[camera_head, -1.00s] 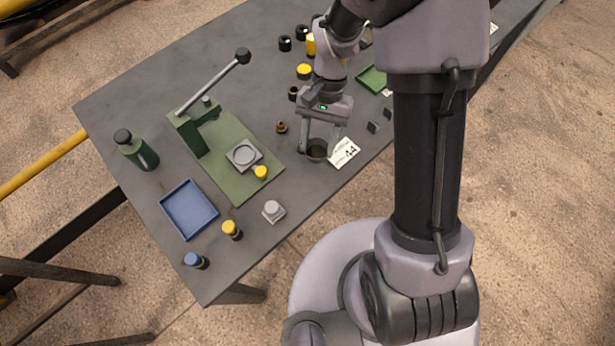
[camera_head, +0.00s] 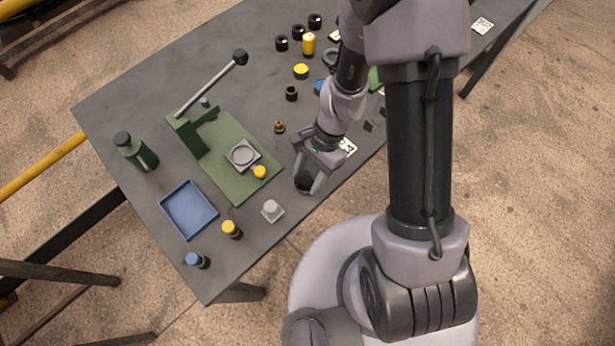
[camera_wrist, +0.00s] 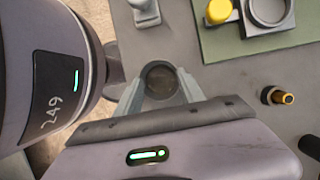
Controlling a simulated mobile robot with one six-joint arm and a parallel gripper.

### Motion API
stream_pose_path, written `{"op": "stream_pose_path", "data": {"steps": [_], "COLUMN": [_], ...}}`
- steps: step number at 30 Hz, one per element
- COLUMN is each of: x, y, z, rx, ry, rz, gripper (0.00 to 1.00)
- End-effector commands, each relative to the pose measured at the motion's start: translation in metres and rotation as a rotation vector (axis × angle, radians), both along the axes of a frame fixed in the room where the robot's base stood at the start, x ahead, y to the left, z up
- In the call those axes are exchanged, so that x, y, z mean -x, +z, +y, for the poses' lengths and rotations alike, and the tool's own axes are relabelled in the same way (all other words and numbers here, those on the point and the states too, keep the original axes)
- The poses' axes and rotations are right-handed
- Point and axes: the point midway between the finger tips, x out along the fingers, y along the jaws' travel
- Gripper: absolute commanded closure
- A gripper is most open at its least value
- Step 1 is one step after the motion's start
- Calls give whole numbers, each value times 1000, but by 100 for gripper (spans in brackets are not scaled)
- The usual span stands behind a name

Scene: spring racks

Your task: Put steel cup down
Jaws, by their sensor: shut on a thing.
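My gripper (camera_head: 307,183) is over the front edge area of the grey table, right of the green press. It is shut on the steel cup (camera_head: 303,185), a small dark round cup mostly hidden by the fingers in the head view. In the wrist view the cup (camera_wrist: 159,78) sits between the two grey fingers with its round open top facing the camera. I cannot tell whether its base touches the table.
The green press plate (camera_head: 233,187) with a round grey fixture and yellow cap is to the left. A small grey block with a knob (camera_head: 272,210) stands near the front edge. A brass-tipped fitting (camera_head: 279,128) is behind. A blue tray (camera_head: 188,210) lies farther left.

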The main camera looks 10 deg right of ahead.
Motion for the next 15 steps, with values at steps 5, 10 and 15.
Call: {"op": "stream_pose_path", "data": {"steps": [5,10,15], "x": [-1,-1,-1], "y": [2,-1,-1], "z": [0,0,0], "rx": [0,0,0], "ry": [1,1,1], "rz": [-2,-2,-2], "gripper": [100,48,32]}}
